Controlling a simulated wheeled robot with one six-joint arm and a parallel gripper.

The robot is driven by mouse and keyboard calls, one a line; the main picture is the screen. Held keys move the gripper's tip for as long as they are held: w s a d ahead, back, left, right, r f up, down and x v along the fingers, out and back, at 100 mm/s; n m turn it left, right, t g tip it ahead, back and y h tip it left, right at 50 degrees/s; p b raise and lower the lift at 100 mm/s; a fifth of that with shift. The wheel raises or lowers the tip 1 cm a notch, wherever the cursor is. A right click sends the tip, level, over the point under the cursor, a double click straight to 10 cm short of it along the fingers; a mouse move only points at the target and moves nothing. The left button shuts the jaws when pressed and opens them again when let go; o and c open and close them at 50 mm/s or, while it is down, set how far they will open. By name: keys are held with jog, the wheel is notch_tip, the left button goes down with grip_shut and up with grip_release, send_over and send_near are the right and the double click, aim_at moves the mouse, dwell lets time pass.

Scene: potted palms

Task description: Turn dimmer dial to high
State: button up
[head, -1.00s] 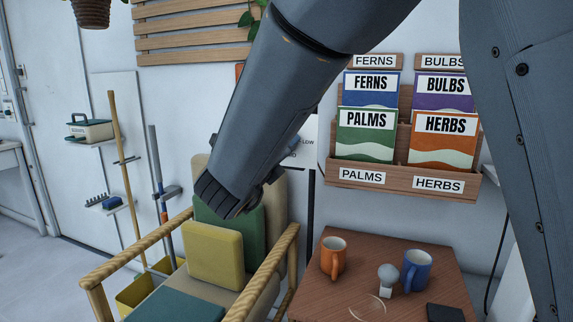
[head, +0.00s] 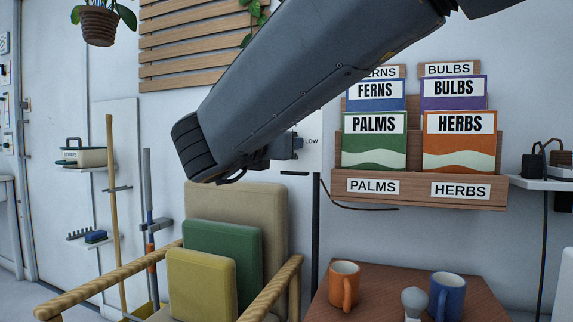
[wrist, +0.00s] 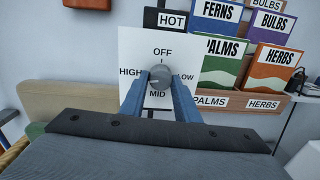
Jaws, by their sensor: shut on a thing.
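The dimmer dial (wrist: 160,76) is a small round grey knob on a white square panel (wrist: 134,48). The panel reads OFF at the top, HIGH at the left, LOW at the right and MID at the bottom. My gripper (wrist: 160,82) is shut on the dial, with one blue-grey finger at each side of it. Which mark the dial points to is too small to tell. In the head view my gripper (head: 290,147) is at the panel (head: 313,150), beside its LOW label; my forearm and wrist hide most of the panel and the dial.
A padded chair (head: 262,202) with cushions stands below the arm. A wooden rack (head: 388,187) of seed packets hangs right of the panel. A table (head: 395,283) below it holds an orange mug (head: 344,278) and a blue mug (head: 447,296). A HOT label (wrist: 172,20) is above the panel.

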jog(key=shift+f+m+b, duration=0.2)
jog(key=shift+m+b, duration=0.5)
jog(key=shift+b, duration=0.4)
jog(key=shift+r+m+b, duration=0.15)
jog(key=shift+m+b, duration=0.15)
jog(key=shift+b, duration=0.15)
jog(key=o, duration=1)
jog(key=shift+o, duration=0.2)
jog(key=p+v, duration=0.1)
jog(key=v, duration=0.6)
jog(key=shift+s+a+p, duration=0.15)
jog(key=shift+s+p, duration=0.2)
jog(key=shift+s, duration=0.05)
jog(key=shift+r, duration=0.15)
